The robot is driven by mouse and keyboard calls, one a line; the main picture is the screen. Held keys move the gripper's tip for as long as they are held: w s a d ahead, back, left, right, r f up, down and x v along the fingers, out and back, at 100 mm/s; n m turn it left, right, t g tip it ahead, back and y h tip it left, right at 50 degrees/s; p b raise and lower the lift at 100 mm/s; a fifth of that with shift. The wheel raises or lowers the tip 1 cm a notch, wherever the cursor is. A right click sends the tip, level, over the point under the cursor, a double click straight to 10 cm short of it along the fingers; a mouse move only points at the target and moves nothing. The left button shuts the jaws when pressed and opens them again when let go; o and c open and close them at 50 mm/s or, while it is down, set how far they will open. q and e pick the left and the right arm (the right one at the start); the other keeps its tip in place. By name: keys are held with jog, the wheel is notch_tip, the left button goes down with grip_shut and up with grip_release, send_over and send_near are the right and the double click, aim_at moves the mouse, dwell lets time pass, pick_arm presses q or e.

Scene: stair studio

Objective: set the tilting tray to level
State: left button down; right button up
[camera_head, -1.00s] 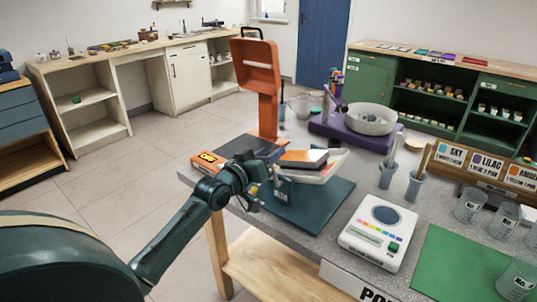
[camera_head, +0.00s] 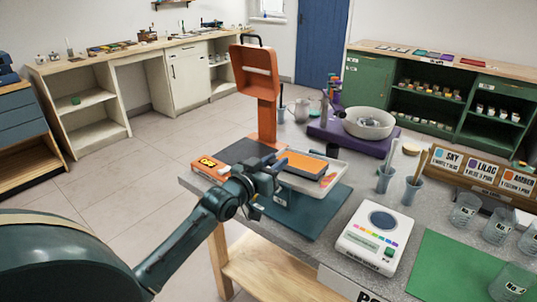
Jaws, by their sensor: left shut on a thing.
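The tilting tray (camera_head: 332,182) is a pale tray on a teal base (camera_head: 325,222) near the left edge of the grey table. A dark block with an orange top (camera_head: 302,162) lies on it. The tray looks close to level, but I cannot tell whether it is exactly level. My left gripper (camera_head: 277,174) is at the tray's left side and shut on the tray's edge. The fingers and wrist hide that edge and the exact contact. My right gripper is not in view.
An orange upright stand (camera_head: 266,120) rises behind the tray. A white scale (camera_head: 376,236) and a green mat (camera_head: 455,265) are to the right. Blue cups (camera_head: 413,189) with sticks stand beyond the scale. A purple base with a bowl (camera_head: 369,122) is at the back.

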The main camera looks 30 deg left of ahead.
pick_arm(q)
jog(key=shift+d+m, duration=0.55)
jog(key=shift+m, duration=0.15)
jog(key=c, duration=1.2)
grip_release()
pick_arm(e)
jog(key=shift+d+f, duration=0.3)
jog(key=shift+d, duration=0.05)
pick_arm(q)
jog(key=s, duration=0.9)
jog(key=s+a+b, duration=0.1)
jog(key=s, duration=0.3)
jog(key=shift+s, duration=0.15)
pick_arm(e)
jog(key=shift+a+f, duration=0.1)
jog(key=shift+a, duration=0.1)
